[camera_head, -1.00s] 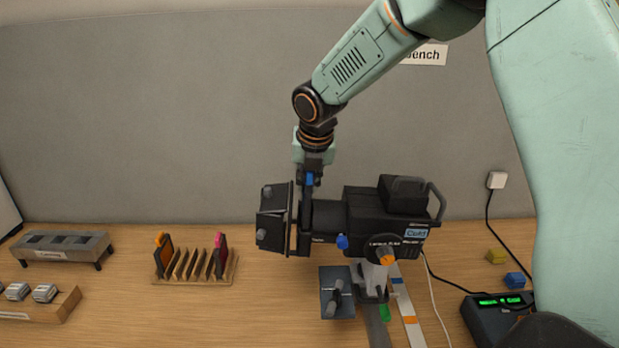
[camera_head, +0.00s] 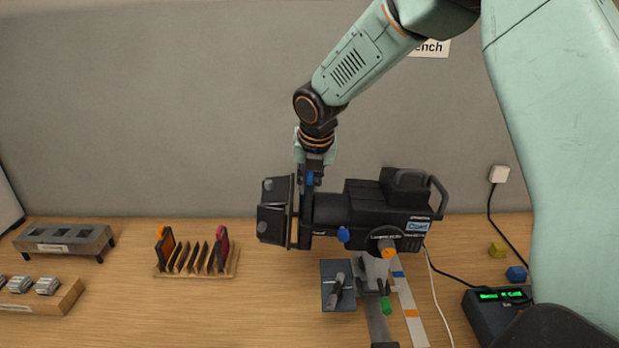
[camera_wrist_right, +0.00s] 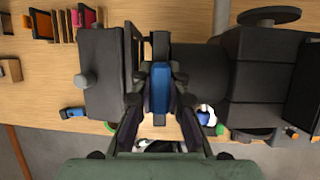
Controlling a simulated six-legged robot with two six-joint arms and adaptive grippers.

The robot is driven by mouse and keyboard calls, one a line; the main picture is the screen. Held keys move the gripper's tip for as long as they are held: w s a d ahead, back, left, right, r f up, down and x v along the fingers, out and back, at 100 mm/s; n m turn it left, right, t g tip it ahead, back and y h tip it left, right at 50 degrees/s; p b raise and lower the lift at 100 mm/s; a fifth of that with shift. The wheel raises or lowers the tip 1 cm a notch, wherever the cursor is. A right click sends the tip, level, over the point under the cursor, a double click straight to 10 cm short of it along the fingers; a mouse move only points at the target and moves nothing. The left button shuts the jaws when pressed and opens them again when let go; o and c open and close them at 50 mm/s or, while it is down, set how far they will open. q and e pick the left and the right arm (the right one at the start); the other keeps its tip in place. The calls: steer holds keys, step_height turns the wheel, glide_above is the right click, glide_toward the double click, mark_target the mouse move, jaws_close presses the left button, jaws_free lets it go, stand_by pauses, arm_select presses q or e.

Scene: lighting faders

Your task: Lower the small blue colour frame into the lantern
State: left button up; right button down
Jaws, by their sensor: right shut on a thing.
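The lantern (camera_head: 375,207) is a black spotlight on a stand, with barn-door flaps (camera_head: 275,210) at its left end. My right gripper (camera_head: 311,180) points down at the lantern's front, just behind the flaps. It is shut on the small blue colour frame (camera_head: 310,178), of which only the blue top shows. In the right wrist view the frame (camera_wrist_right: 161,88) stands upright between the fingers, over the gap between flaps and lantern body. Its lower part is hidden, so I cannot tell how deep it sits. My left gripper is not in view.
A wooden rack (camera_head: 195,272) holds an orange and a pink frame at the left.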

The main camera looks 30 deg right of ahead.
steer(key=shift+s+a+f, duration=0.1)
steer(key=shift+a+f, duration=0.05)
steer(key=shift+f, duration=0.3)
steer(key=c, duration=1.6)
jaws_free()
steer(key=shift+a, duration=0.1)
steer(key=shift+c, duration=0.2)
steer(key=o, duration=0.4)
steer(key=shift+d+f, duration=0.1)
steer(key=shift+d, duration=0.2)
steer(key=shift+c, duration=0.2)
steer(key=shift+a, duration=0.1)
steer(key=shift+c, duration=0.2)
steer(key=o, duration=0.3)
steer(key=shift+a, duration=0.1)
steer(key=o, duration=0.4)
